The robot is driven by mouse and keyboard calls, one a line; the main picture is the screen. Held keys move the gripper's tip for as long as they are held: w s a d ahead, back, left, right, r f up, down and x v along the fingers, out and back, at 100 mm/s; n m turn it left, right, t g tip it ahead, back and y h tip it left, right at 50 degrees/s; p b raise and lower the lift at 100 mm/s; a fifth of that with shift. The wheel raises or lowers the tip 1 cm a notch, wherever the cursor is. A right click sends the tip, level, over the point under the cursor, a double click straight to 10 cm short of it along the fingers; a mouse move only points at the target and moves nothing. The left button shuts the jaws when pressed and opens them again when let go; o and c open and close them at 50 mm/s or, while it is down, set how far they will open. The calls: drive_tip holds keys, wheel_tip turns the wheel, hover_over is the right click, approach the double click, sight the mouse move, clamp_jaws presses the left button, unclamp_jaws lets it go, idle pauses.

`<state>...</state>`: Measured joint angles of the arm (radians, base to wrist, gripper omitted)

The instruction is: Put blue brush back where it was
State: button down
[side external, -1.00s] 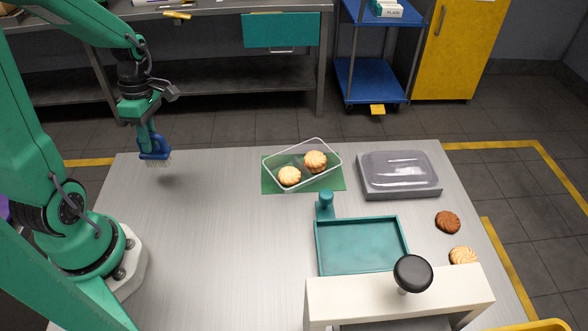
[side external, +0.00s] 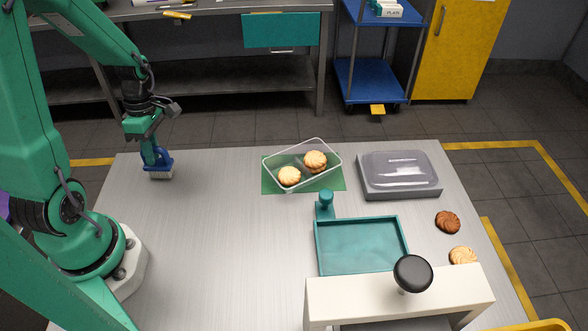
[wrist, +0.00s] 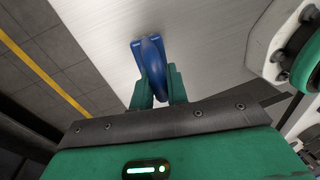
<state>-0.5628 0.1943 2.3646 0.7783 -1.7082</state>
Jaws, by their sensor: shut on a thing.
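The blue brush (side external: 158,163) has a blue body and pale bristles that point down. It is at the far left part of the metal table (side external: 220,220), near the back edge. My gripper (side external: 150,152) is shut on the brush from above. The bristles look at or very near the table top; I cannot tell if they touch it. In the wrist view the blue brush (wrist: 151,62) sits between the two green fingers of my gripper (wrist: 158,88); its bristles are hidden there.
A clear tray (side external: 302,166) with several biscuits stands on a green mat (side external: 330,184). A teal tray (side external: 360,245), a grey lidded box (side external: 398,174), a dark biscuit (side external: 447,222) and a pale biscuit (side external: 462,256) are to the right. The table between brush and trays is clear.

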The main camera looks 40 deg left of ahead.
drive_tip(key=shift+f, duration=0.1)
drive_tip(key=c, duration=1.4)
unclamp_jaws()
drive_tip(key=r, duration=0.4)
drive_tip(key=w+a+r, duration=0.1)
drive_tip(key=r, duration=0.3)
drive_tip(key=w+r, duration=0.1)
drive_tip(key=r, duration=0.3)
drive_tip(key=shift+a, duration=0.15)
